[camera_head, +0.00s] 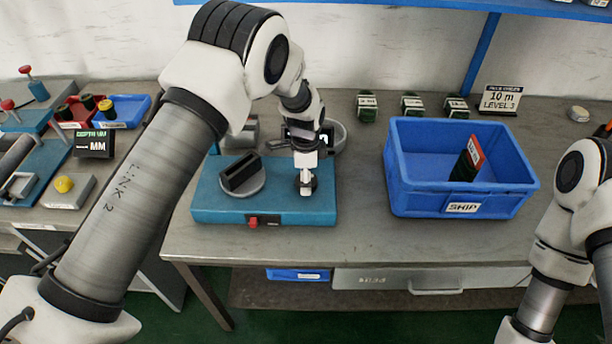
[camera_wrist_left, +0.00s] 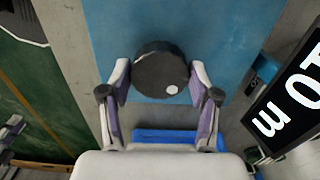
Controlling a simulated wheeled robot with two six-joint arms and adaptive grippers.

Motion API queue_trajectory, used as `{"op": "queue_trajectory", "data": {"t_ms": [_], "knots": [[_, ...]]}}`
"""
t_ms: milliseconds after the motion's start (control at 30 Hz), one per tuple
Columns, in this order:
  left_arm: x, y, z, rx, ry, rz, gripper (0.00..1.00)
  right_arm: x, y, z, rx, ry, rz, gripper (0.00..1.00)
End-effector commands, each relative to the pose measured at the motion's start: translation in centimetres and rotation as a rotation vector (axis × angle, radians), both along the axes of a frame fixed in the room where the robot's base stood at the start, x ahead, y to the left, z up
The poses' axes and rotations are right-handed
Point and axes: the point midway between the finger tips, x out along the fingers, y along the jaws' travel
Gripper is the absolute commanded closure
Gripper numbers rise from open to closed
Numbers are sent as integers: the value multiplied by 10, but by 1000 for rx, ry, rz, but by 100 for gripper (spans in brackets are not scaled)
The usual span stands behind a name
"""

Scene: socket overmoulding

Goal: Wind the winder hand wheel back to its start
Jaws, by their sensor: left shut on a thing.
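The winder is a teal base (camera_head: 265,209) on the bench, with a round grey plate carrying a dark block (camera_head: 240,173) on its left part. The hand wheel (camera_wrist_left: 160,74) is a black round knob with a pale dot on its lower right, seen from above in the left wrist view. My left gripper (camera_head: 304,190) points down over the right part of the base, and its fingers close around the wheel from both sides. In the head view the gripper hides most of the wheel. My right arm shows at the right edge; its gripper is out of view.
A dark display (camera_wrist_left: 290,98) with white characters stands beside the base, partly hidden by my arm in the head view.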

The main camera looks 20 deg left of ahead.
Motion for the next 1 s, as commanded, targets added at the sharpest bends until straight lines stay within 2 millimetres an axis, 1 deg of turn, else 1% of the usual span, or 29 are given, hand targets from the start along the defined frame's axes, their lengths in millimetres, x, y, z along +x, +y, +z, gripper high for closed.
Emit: {"op": "queue_trajectory", "data": {"t_ms": [33,1000], "knots": [[-2,0,-2,1,7,41,73,0,0,0,0,0,0,65],[-5,-2,-4,4,9,962,73,0,0,-1,0,0,0,65]]}}
